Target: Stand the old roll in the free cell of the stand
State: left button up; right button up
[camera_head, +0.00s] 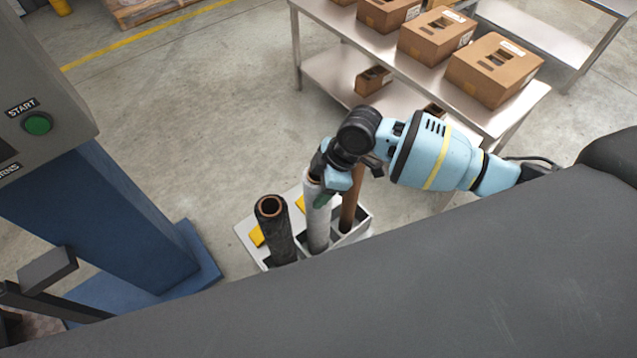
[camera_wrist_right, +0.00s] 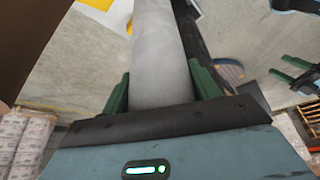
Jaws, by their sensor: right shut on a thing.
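My right gripper (camera_head: 326,188) is shut on the upper part of a pale grey roll (camera_head: 317,222). The roll is upright and its lower end is at the middle of the stand (camera_head: 245,229); I cannot tell whether it rests in a cell. In the right wrist view the roll (camera_wrist_right: 160,50) lies between the green fingers (camera_wrist_right: 160,92). A black roll (camera_head: 279,235) with a brown core stands at the stand's left. A thin brown tube (camera_head: 350,205) stands at its right, partly behind my gripper. My left gripper (camera_wrist_right: 292,72) shows in the right wrist view, its fingers apart and empty.
A blue machine column (camera_head: 110,220) with a green START button (camera_head: 38,124) stands left of the stand. A steel table (camera_head: 345,25) with several cardboard boxes (camera_head: 494,68) is behind. A broad dark surface fills the foreground and hides the stand's front. The floor behind the stand is clear.

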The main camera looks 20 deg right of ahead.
jog(key=shift+w+a, duration=0.1)
dwell(0.3)
jog(key=o, duration=1.7)
jog(key=shift+f, duration=0.1)
jog(key=p+v, duration=0.1)
jog(key=v, duration=1.1)
